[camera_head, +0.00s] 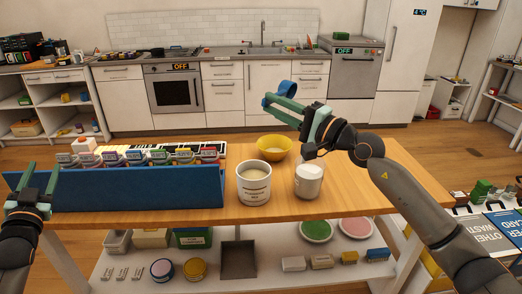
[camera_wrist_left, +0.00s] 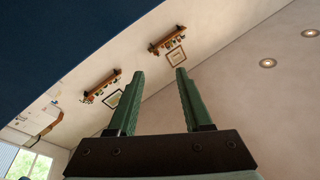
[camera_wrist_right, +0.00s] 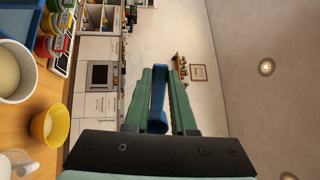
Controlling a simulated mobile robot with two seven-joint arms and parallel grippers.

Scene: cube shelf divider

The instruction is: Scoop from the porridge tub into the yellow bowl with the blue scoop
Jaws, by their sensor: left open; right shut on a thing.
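The porridge tub (camera_head: 254,188) is a white labelled tub with pale contents, standing on the wooden table. It also shows at the left edge of the right wrist view (camera_wrist_right: 28,75). The yellow bowl (camera_head: 281,148) stands behind and right of the tub; it also shows in the right wrist view (camera_wrist_right: 58,124). My right gripper (camera_head: 276,103) is shut on the blue scoop (camera_head: 285,88), held in the air above and behind the bowl. The scoop also shows between the fingers in the right wrist view (camera_wrist_right: 158,92). My left gripper (camera_head: 33,190) is open and empty at the table's left end.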

